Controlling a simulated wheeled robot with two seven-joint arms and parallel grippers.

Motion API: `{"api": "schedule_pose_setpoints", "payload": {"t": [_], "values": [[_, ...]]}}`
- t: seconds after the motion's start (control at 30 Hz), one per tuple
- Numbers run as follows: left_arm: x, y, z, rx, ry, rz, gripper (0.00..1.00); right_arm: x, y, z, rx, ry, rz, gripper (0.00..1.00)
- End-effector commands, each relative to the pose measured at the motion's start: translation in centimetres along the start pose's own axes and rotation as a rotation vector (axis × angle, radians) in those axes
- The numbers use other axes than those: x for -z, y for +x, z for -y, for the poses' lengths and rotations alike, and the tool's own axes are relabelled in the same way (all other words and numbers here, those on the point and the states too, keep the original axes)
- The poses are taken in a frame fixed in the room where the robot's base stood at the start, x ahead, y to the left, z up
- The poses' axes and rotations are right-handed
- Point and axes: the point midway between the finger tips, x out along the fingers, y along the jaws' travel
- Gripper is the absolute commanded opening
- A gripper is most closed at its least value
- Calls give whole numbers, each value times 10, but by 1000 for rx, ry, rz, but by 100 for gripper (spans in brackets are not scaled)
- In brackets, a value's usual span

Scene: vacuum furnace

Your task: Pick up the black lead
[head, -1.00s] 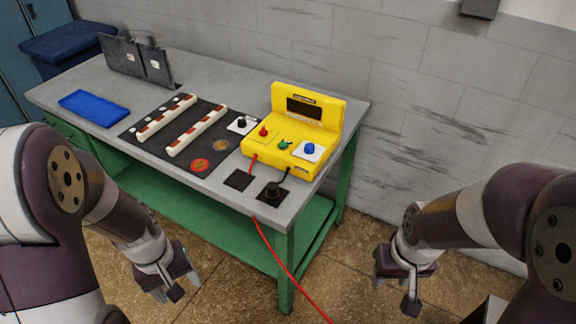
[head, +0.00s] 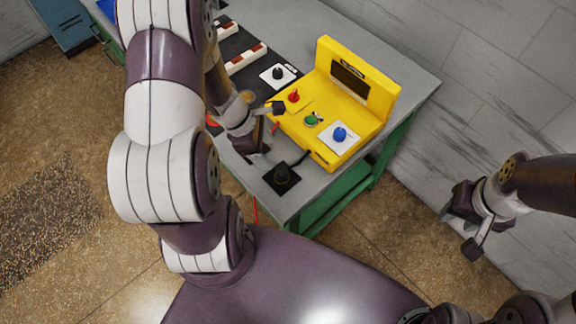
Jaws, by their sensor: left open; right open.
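The black lead's plug (head: 282,175) stands on a black square pad near the table's front corner. Its short black cable (head: 301,158) runs to the front of the yellow instrument (head: 345,100). My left gripper (head: 268,132) is open over the table, to the upper left of the plug and apart from it. It partly hides the table there and most of the red lead, of which a bit shows by the instrument (head: 275,127). My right gripper (head: 458,231) is open and empty, off the table to the right.
The instrument carries red, green and blue knobs. A black knob on a white plate (head: 278,74) and white-and-brown strips (head: 246,58) lie behind my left gripper. My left arm hides the table's left part. A red cable (head: 255,210) hangs off the front edge.

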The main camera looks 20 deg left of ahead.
Motion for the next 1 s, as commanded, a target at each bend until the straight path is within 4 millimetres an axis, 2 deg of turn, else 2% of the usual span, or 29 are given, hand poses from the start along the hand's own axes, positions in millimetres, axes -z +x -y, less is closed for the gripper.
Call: {"api": "schedule_pose_setpoints", "payload": {"t": [0.03,0.1,0.37,0.53,0.63,0.83,0.87,1.0], "values": [[1,15,2,6,0,0,67,-1,5,0,0,0,0,43],[1,32,2,5,3,-1,67,-1,7,0,0,0,0,43],[2,67,3,4,5,-2,67,-1,10,0,0,0,0,43],[4,98,6,4,6,-2,67,-1,10,0,0,0,0,43],[5,107,6,3,5,-2,67,-1,11,0,0,0,0,43],[4,108,5,2,6,-2,67,-1,11,0,0,0,0,43],[4,108,5,2,6,-2,60,-1,11,0,0,0,0,43],[4,108,5,2,6,-2,14,-1,11,0,0,0,0,43]]}}
